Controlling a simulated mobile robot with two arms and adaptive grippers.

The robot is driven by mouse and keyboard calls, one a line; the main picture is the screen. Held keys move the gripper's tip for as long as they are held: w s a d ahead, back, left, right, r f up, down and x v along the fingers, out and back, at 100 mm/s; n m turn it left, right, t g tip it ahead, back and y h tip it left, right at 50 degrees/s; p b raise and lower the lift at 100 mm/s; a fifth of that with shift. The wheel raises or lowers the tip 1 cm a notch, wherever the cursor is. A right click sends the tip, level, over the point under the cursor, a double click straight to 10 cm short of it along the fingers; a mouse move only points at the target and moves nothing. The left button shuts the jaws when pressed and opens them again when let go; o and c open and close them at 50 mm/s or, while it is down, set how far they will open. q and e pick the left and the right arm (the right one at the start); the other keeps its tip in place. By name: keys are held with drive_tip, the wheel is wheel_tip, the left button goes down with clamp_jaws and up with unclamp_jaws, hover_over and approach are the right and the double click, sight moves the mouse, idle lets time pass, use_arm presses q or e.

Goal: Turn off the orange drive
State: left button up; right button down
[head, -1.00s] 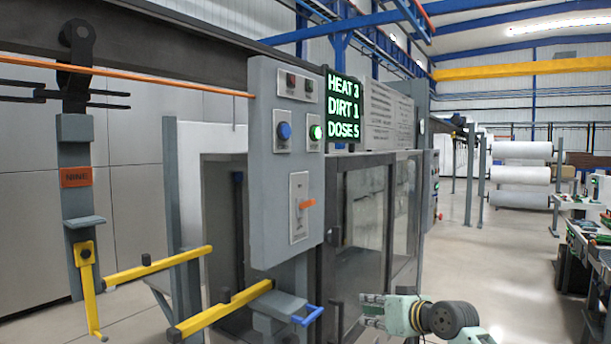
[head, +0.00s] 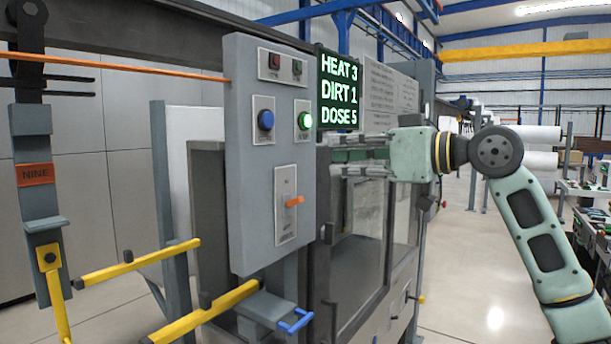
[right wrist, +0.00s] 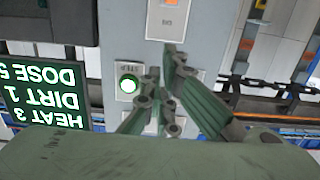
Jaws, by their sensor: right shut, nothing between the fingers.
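An orange lever (head: 294,201) sticks out from a light slotted plate (head: 285,228) low on the grey control panel (head: 246,190). Its plate lettering is too small to read. An orange part also shows at the top edge of the right wrist view (right wrist: 171,4). My right gripper (head: 336,156) is shut and empty, to the right of the panel in the head view, above the lever's height. In the right wrist view its fingers (right wrist: 165,82) show in front of the panel, beside the lit green button (right wrist: 128,84). My left gripper is not in view.
The panel also carries a blue button (head: 265,120), a green lit button (head: 305,120) and small red and green ones above. A display (head: 339,91) reads HEAT 3, DIRT 1, DOSE 5. Yellow bars (head: 205,312) and a blue handle (head: 296,322) jut out below.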

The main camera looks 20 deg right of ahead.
sight(286, 155)
drive_tip(key=shift+w, duration=0.1)
drive_tip(key=p+x, duration=0.2)
drive_tip(key=x, duration=0.2)
drive_tip(key=p+x, duration=0.2)
drive_tip(key=x, duration=0.3)
drive_tip(key=shift+a+r, duration=0.15)
drive_tip(key=shift+r, duration=0.05)
drive_tip(key=f, duration=0.3)
drive_tip(key=shift+d+p, duration=0.25)
drive_tip(key=shift+p, duration=0.1)
drive_tip(key=shift+s+d+f, duration=0.25)
drive_tip(key=shift+s+f, duration=0.1)
drive_tip(key=shift+f, duration=0.15)
drive_tip(key=shift+a+f, duration=0.1)
